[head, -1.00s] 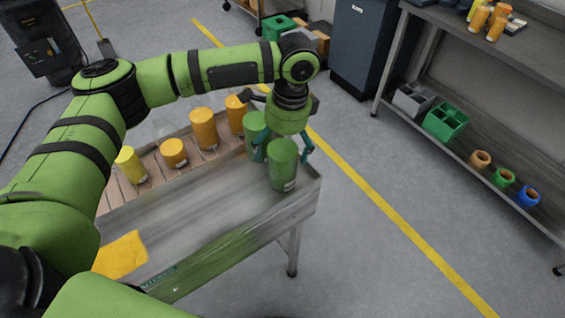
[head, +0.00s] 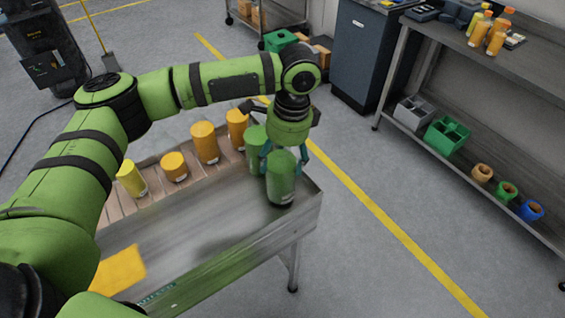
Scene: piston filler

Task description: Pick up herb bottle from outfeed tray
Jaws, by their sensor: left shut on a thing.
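Two green bottles stand upright at the right end of the outfeed tray (head: 215,238). The nearer green bottle (head: 281,182) is between the fingers of my left gripper (head: 284,163). The gripper reaches down from above and is shut on the bottle's upper part. The bottle appears to rest on the tray; I cannot see a gap under it. The second green bottle (head: 256,150) stands just behind and to the left, close to the left finger and partly hidden. I cannot read which one holds herbs. My right gripper is not in view.
Several yellow and orange containers stand along the tray's back side, such as an orange one (head: 205,143). A yellow patch (head: 118,270) lies at the tray's front left. A shelf rack (head: 460,150) with bottles and bins stands at right. The floor between is clear.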

